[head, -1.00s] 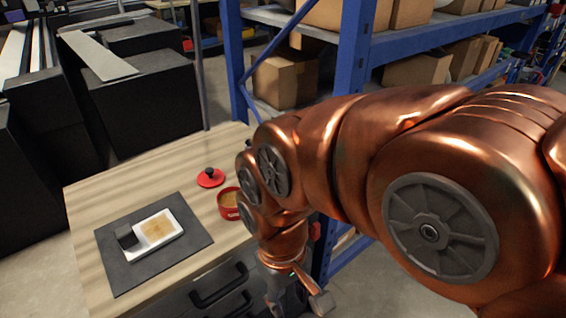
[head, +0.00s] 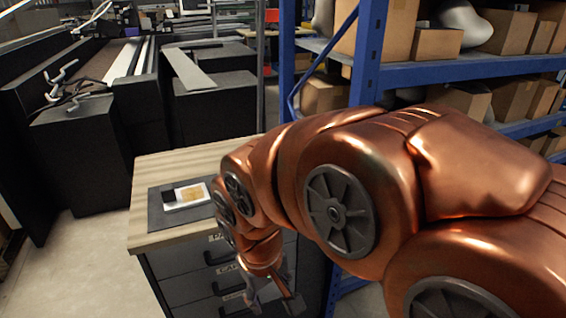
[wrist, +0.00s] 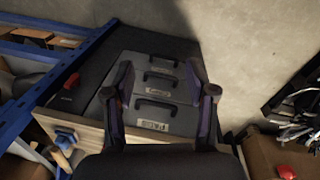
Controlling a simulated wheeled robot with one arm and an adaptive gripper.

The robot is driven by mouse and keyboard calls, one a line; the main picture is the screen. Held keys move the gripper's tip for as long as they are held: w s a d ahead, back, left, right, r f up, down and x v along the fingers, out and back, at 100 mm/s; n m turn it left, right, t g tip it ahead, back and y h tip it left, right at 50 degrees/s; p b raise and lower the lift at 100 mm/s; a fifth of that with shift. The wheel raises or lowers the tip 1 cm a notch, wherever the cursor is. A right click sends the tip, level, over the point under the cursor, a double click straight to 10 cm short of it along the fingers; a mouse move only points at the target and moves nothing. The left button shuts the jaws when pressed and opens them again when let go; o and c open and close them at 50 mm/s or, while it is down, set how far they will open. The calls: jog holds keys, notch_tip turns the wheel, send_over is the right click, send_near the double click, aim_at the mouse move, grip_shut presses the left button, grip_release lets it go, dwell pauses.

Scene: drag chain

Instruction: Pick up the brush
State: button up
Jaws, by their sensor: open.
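I cannot make out a brush for sure in either view. In the head view a white tray (head: 196,194) holding something tan lies on a dark mat (head: 157,214), with a small dark block (head: 168,197) at its left end. They are on the wooden top of a drawer cabinet (head: 150,241). My gripper (head: 270,297) hangs low in front of the drawers, below the tabletop. In the wrist view my gripper (wrist: 158,78) is open and empty, with drawer handles (wrist: 153,104) showing between and beyond its fingers.
A blue shelving rack (head: 370,60) with cardboard boxes stands behind and right of my arm. Black machinery (head: 80,150) stands at the left. In the wrist view, a brown box (wrist: 275,158) and metal tools (wrist: 298,125) are at the right. Bare floor is at the lower left.

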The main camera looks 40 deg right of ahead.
jog(key=w+d+r+m+t+h+b, duration=0.1)
jog(key=w+d+m+t+h, duration=0.35)
jog(key=w+d, duration=1.6)
jog(key=w+d+t, duration=0.1)
jog(key=d+t, duration=0.1)
jog(key=d, duration=0.3)
jog(key=w+d+n+t+y+b, duration=0.1)
jog(key=w+d+t, duration=0.1)
jog(key=d, duration=0.4)
jog(key=w+d+r+n+t+y+b, duration=0.1)
jog(key=w+d+t, duration=0.1)
jog(key=d+t, duration=0.2)
jog(key=shift+w+d+r+t, duration=0.15)
jog(key=shift+d+t, duration=0.1)
jog(key=shift+d, duration=0.65)
jog(key=shift+x, duration=1.25)
jog(key=w+f, duration=0.1)
jog(key=w+f+b, duration=0.1)
jog(key=w, duration=0.1)
jog(key=shift+d+f, duration=0.25)
jog(key=shift+f, duration=0.05)
jog(key=shift+x, duration=0.75)
jog(key=shift+c, duration=0.3)
grip_shut()
